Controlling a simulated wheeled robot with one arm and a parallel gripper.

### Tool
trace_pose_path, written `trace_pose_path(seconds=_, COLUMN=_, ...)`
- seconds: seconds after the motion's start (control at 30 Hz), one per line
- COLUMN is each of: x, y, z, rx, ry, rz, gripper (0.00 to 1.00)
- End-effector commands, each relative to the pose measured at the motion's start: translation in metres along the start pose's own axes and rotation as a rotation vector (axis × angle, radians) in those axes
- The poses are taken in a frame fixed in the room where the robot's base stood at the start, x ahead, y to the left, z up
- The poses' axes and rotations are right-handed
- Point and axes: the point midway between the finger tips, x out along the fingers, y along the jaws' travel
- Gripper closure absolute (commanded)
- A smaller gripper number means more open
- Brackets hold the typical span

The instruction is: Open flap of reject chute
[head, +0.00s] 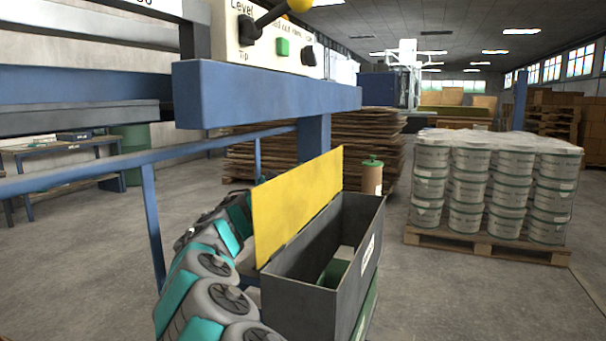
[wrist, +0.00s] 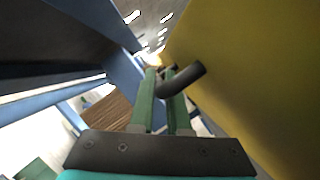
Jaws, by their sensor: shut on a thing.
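The yellow flap (head: 298,205) stands upright along the left edge of the dark grey reject chute box (head: 298,300). The box is open at the top, and something green and something pale show inside. In the wrist view the flap (wrist: 262,75) fills the right side. My gripper (wrist: 160,76), with green fingers, is shut on a dark round handle (wrist: 187,78) next to the flap's face. Where the handle joins the flap is not clear. In the head view my gripper is hidden behind the flap, with my arm to its left.
A blue beam (head: 265,95) with a control panel (head: 275,40) hangs above the flap. A blue rail (head: 90,170) runs at the left. A pallet of white buckets (head: 495,185) stands to the right. Stacked boards (head: 270,152) lie behind. Floor right of the chute is clear.

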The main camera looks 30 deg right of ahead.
Motion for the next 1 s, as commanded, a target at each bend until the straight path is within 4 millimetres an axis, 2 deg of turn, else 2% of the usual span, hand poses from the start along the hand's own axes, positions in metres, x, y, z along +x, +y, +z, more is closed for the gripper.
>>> trace_pose_path(seconds=0.53, x=-0.0015, y=-0.0001, z=-0.0027, rx=-0.024, ry=0.002, rz=0.009, gripper=1.0)
trace_pose_path(seconds=0.57, x=-0.0015, y=-0.0002, z=-0.0027, rx=-0.023, ry=0.002, rz=0.009, gripper=0.83)
trace_pose_path(seconds=0.67, x=-0.0015, y=-0.0001, z=-0.0025, rx=-0.023, ry=0.002, rz=0.009, gripper=0.73)
trace_pose_path(seconds=1.0, x=-0.0028, y=-0.0001, z=-0.0023, rx=-0.023, ry=0.001, rz=0.009, gripper=0.73)
